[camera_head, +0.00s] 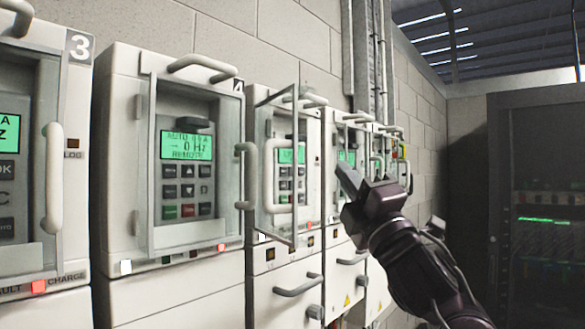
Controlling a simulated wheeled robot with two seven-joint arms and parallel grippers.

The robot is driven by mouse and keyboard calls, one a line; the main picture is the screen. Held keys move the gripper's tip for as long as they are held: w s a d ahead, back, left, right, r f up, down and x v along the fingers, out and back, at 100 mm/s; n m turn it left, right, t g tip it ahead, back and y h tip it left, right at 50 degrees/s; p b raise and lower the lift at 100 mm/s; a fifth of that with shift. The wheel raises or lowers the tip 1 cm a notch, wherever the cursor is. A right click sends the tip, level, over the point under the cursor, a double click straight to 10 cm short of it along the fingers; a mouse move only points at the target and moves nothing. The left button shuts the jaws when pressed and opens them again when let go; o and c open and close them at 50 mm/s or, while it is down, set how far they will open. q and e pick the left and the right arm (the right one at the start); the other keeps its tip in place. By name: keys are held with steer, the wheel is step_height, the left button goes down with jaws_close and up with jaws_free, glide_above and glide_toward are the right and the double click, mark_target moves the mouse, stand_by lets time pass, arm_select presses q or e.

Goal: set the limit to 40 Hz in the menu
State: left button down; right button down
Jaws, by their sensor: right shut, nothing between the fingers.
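My right gripper (347,181) is shut and empty, raised in front of the farther drives. The drive marked 4 (122,81) has a lit green display (186,146) reading "0 Hz" and "REMOTE", with a keypad (186,190) below it. The drive beyond it has a clear cover (276,228) swung outward, partly across its own green display (291,156) and keys. That display's text is too small to read. Another green display (346,158) shows just behind my right gripper. The left gripper is not in view.
The drive marked 3 (80,48) stands at the left edge, cut off by the frame. Cover handles (53,178) and drawer-like handles (298,287) stick out along the row. A dark cabinet (497,200) stands at the right. Conduits (362,60) run up the block wall.

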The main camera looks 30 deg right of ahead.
steer(key=w+a+p, duration=0.2)
steer(key=w+a, duration=0.1)
steer(key=w, duration=0.4)
steer(key=shift+p, duration=0.4)
steer(key=shift+d, duration=0.1)
steer(key=shift+w+a, duration=0.35)
steer(key=shift+w, duration=0.35)
stand_by(2.3)
steer(key=shift+s, duration=0.1)
steer(key=shift+s+d+b, duration=0.3)
steer(key=shift+s+b, duration=0.15)
steer(key=shift+s, duration=0.2)
